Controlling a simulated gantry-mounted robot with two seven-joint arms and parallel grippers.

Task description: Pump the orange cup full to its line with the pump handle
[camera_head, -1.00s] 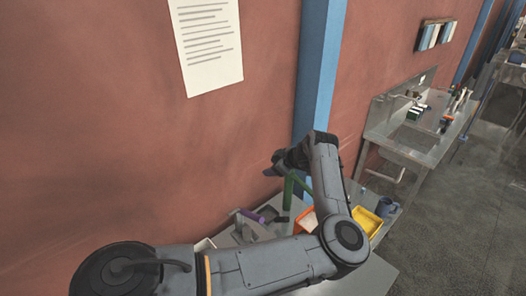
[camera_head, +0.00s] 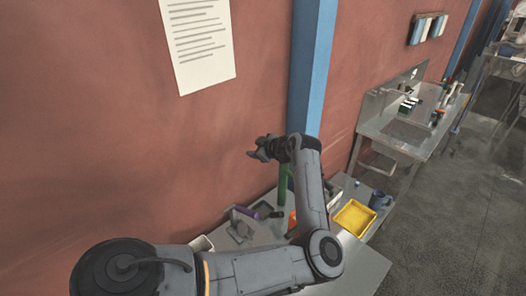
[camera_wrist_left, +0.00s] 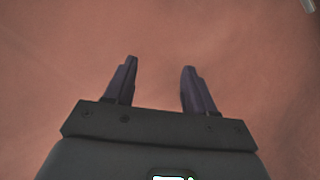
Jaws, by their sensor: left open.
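My left gripper (camera_head: 262,152) is raised in front of the red wall, above the steel bench, with its jaws apart. In the left wrist view my left gripper (camera_wrist_left: 157,75) shows two separated fingers with only red wall between them. A green upright post (camera_head: 284,186) stands on the bench below the gripper, partly behind my forearm; the pump handle cannot be told apart for sure. A small orange patch (camera_head: 292,222) beside my forearm may be the orange cup; most of it is hidden, so its fill line and contents cannot be seen. My right gripper is out of view.
A yellow tray (camera_head: 355,217) and a blue mug (camera_head: 379,201) are on the bench's right side. A grey device with a purple bar (camera_head: 248,212) is left of the post. A blue column (camera_head: 310,75) rises behind. The bench front has bare room.

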